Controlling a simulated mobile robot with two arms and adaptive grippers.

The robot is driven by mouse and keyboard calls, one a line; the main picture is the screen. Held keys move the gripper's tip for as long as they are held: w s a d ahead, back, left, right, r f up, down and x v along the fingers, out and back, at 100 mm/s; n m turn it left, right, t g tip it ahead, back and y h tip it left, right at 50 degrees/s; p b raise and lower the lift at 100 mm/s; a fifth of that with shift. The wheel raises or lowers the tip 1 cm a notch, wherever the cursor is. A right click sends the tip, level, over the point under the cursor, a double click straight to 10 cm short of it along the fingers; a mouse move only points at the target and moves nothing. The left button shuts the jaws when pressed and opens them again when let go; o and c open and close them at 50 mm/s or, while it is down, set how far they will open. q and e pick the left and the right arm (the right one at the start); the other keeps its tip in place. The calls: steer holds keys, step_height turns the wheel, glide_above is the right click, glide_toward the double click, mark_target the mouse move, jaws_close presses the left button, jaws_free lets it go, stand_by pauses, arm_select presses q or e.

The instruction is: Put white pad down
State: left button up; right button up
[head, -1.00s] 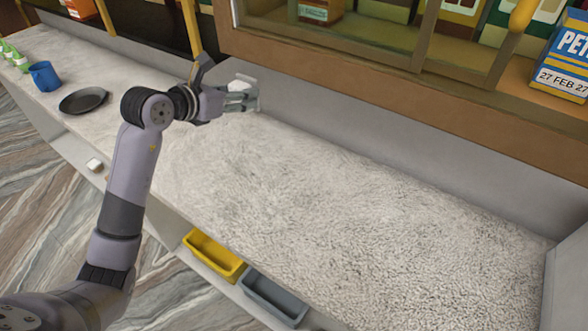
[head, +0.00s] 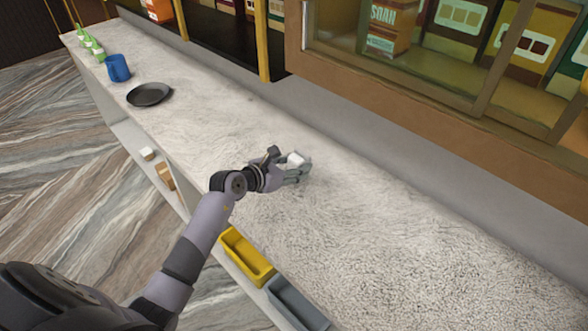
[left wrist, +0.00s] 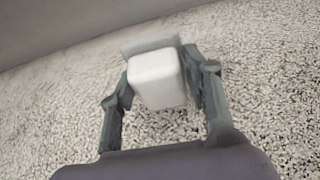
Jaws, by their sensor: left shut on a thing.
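The white pad (left wrist: 157,79) is a small white block with rounded edges. It sits between the two fingers of my left gripper (left wrist: 160,92) in the left wrist view, and the gripper is shut on it. In the head view the pad (head: 297,158) shows at the fingertips of my left gripper (head: 296,170), over the speckled counter (head: 390,230). I cannot tell whether the pad touches the counter. A flat grey piece shows behind the pad in the left wrist view. My right gripper is in neither view.
A black plate (head: 149,94), a blue cup (head: 118,68) and green bottles (head: 93,47) stand at the counter's far left. A yellow bin (head: 247,257) and a grey bin (head: 296,304) sit below the front edge. A wooden-framed cabinet (head: 430,105) runs behind. The counter right of the gripper is clear.

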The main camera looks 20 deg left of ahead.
arm_select(q)
steer(key=shift+f, duration=0.85)
steer(key=shift+f, duration=0.15)
steer(key=o, duration=1.2)
